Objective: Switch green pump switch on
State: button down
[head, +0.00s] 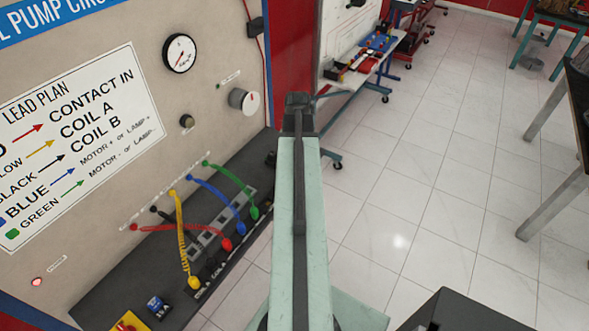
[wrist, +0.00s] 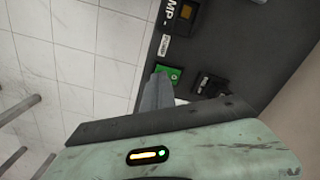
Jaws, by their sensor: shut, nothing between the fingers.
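The green pump switch (wrist: 172,71) shows in the wrist view as a small green block on the dark ledge, beside a small white label. Its setting cannot be read. My gripper (wrist: 158,78) is shut and empty, with its grey fingertips right beside the green switch and overlapping its lower left edge in the picture. I cannot tell whether they touch it. In the head view I do not make out the green switch, and my arm covers the area right of the ledge's far end; the fingertips are hidden there too.
The dark ledge (head: 100,283) runs below the upright panel (head: 115,100), with several coloured leads plugged in. A black block (wrist: 210,84) sits right of the green switch in the wrist view. A yellow and red switch (head: 128,322) is at the near end. Tiled floor (head: 440,190) lies open to the right.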

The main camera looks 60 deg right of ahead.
jog(key=shift+f+b, duration=0.95)
dwell(0.3)
jog(key=shift+r, duration=0.2)
notch_tip(320, 180, up, 7)
jog(key=p, duration=0.7)
jog(key=shift+f, duration=0.15)
